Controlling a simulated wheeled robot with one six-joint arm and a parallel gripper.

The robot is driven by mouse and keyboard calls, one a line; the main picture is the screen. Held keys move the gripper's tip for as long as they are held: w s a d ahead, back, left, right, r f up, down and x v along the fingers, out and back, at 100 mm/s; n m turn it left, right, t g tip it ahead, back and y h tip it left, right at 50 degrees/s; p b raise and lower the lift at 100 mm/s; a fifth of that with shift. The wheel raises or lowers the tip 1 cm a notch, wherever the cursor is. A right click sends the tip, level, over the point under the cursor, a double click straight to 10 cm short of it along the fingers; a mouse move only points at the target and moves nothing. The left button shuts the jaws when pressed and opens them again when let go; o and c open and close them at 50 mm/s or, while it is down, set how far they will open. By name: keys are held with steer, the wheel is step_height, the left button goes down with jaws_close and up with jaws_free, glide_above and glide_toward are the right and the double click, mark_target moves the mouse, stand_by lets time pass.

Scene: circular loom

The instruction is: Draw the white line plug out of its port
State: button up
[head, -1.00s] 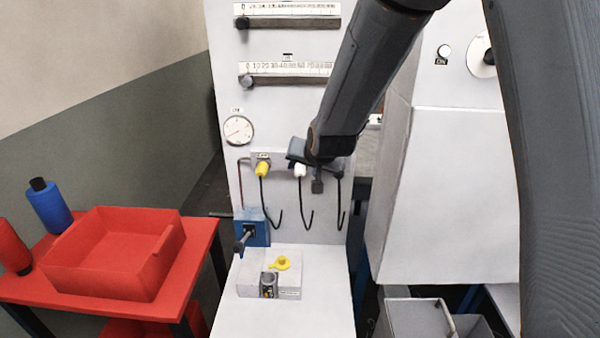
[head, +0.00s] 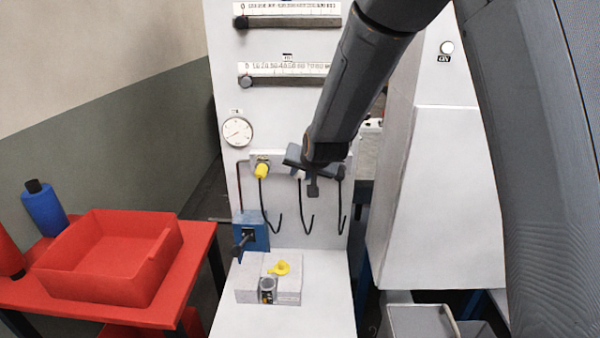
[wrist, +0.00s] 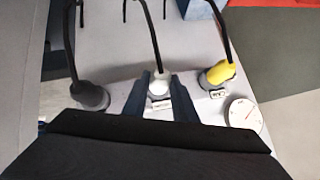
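The white line plug (wrist: 159,83) sits at its port on the panel, its black cable curving away from it. In the wrist view my gripper (wrist: 160,81) has its two fingers apart, one on each side of the white plug. I cannot tell whether either finger touches it. In the head view my gripper (head: 313,180) is in front of the port strip and hides most of the white plug.
A yellow plug (wrist: 218,73) is on one side of the white plug and a dark plug (wrist: 91,96) on the other. A round gauge (head: 237,132) is on the panel. Below are a blue box (head: 251,232) and a pale block (head: 288,290).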

jaws_close()
steer(key=shift+s, duration=0.1)
steer(key=shift+s, duration=0.5)
steer(key=shift+s+a+p, duration=0.1)
steer(key=shift+s+p, duration=0.6)
steer(key=shift+s, duration=0.8)
steer(key=shift+s, duration=0.1)
